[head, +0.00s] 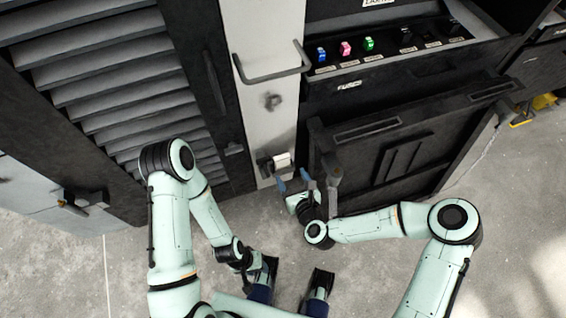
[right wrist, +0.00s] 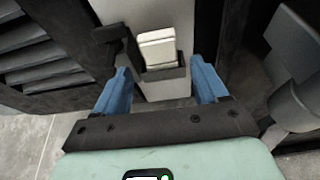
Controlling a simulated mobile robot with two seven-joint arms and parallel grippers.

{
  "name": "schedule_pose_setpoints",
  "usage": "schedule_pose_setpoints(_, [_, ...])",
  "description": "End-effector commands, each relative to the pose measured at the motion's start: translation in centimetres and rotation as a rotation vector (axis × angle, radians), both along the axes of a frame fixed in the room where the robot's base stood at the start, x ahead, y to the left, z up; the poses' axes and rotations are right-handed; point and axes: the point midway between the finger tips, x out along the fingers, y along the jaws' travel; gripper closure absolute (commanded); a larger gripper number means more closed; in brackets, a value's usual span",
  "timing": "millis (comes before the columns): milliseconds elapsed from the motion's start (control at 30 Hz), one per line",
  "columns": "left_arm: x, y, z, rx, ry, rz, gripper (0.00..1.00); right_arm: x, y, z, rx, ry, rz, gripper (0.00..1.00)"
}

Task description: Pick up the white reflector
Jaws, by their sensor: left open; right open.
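The white reflector (head: 282,160) is a small pale block seated in a dark holder low on the light grey post. In the right wrist view the white reflector (right wrist: 158,48) shows its front face, with the dark holder (right wrist: 165,73) around its lower edge. My right gripper (head: 294,183) is open and empty, just below and in front of the reflector. In its wrist view, the blue fingers of the right gripper (right wrist: 163,78) stand to either side of the reflector's line, apart from it. My left gripper (head: 291,278) is open and empty, low in the picture, well away from the reflector.
The grey post (head: 258,30) carries a bar handle (head: 272,75). A louvred panel (head: 105,60) stands left, a dark cabinet (head: 400,150) right. Blue, pink and green pieces (head: 345,48) sit on the cabinet's upper ledge. Floor (head: 500,230) is clear at right.

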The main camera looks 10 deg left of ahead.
Motion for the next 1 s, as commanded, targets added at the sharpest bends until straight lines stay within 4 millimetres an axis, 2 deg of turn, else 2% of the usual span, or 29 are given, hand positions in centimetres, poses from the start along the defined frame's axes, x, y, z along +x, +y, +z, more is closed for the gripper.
schedule_pose_setpoints(267, [0.1, 0.0, -0.1, 0.0, -0.002, 0.0, 0.57, 1.8, 1.4, -0.8, 0.0, 0.0, 0.001, 0.28])
schedule_pose_setpoints(433, [0.1, 0.0, -0.2, 0.0, -0.003, 0.0, 0.57, 3.7, 3.0, -1.4, -0.001, -0.002, 0.002, 0.28])
schedule_pose_setpoints(600, [0.2, 0.0, -0.3, 0.001, -0.005, 0.001, 0.57, 5.2, 3.9, -2.1, -0.001, 0.0, 0.0, 0.28])
schedule_pose_setpoints(867, [0.2, 0.0, -0.3, 0.0, -0.006, 0.001, 0.57, 5.4, 4.0, -2.2, -0.001, 0.0, 0.0, 0.28])
schedule_pose_setpoints(967, [0.2, 0.0, -0.3, 0.0, -0.006, 0.001, 0.57, 5.4, 4.0, -2.2, -0.001, 0.0, 0.0, 0.57])
schedule_pose_setpoints(1000, [0.2, 0.0, -0.3, 0.0, -0.006, 0.001, 0.57, 5.4, 4.0, -2.2, -0.001, 0.0, 0.0, 0.7])
